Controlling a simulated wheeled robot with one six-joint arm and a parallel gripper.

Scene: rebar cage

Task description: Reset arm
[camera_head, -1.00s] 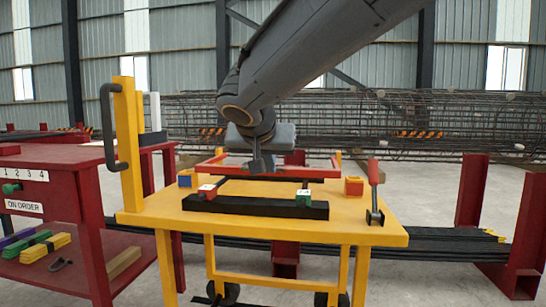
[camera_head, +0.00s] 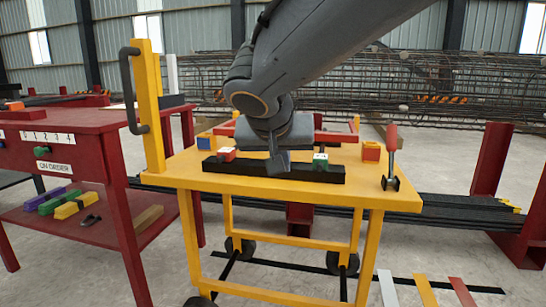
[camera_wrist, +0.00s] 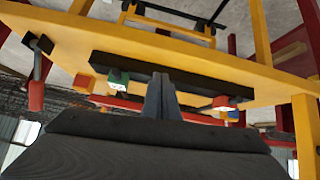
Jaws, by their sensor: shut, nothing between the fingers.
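My gripper (camera_head: 278,163) hangs from my grey arm over the yellow cart (camera_head: 390,198), with its fingers together and nothing between them. In the head view its tips overlap the middle of a black bar (camera_head: 325,175); I cannot tell whether they touch. In the wrist view the shut fingers (camera_wrist: 160,90) point at the black bar (camera_wrist: 215,78), between a green-and-white block (camera_wrist: 118,78) and a red-and-white block (camera_wrist: 222,102). These blocks also show in the head view, red-and-white (camera_head: 227,154) at left and green-and-white (camera_head: 320,160) at right.
A red frame (camera_head: 335,137) lies behind the bar. An orange block (camera_head: 371,150) and a red-handled lever clamp (camera_head: 391,160) stand at the cart's right. A yellow post (camera_head: 150,105) with a black handle rises at left, beside a red bench (camera_head: 75,125). A rebar cage (camera_head: 440,85) stands behind.

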